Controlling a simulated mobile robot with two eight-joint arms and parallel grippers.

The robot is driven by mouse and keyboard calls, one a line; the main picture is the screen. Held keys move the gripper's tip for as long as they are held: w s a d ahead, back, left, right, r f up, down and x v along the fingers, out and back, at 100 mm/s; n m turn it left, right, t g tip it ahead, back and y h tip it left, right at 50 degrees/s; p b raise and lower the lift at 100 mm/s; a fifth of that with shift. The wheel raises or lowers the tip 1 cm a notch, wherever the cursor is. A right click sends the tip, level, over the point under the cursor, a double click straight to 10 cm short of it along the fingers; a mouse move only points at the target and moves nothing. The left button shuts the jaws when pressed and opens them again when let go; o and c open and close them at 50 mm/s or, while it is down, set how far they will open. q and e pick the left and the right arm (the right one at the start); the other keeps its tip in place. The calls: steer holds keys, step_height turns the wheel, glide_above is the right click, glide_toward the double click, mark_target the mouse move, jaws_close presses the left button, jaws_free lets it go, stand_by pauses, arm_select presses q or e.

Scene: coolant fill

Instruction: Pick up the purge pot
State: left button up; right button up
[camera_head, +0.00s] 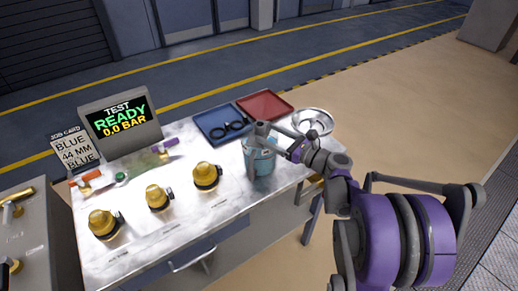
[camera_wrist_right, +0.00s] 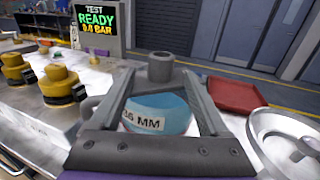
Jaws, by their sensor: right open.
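A blue pot (camera_head: 259,160), which I take to be the purge pot, stands on the right part of the white bench top. In the right wrist view the pot (camera_wrist_right: 160,113) shows between my fingers, with a white label ending in "6 MM"; the label's left end is hidden. A grey cylindrical piece (camera_wrist_right: 160,67) shows above the pot, between the fingertips. My right gripper (camera_head: 272,139) is open at the top of the pot, its fingers to either side; I cannot tell whether they touch it. My left gripper is not in view.
Several yellow-capped fittings (camera_head: 158,198) stand left of the pot. Behind it are a blue tray (camera_head: 208,123) with black rings and a red tray (camera_head: 268,103). A silver round dish (camera_head: 313,122) is close on the right. A test display (camera_head: 120,118) stands at the back left.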

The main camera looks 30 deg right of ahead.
steer(key=shift+x, duration=1.2)
jaws_close()
stand_by(0.4)
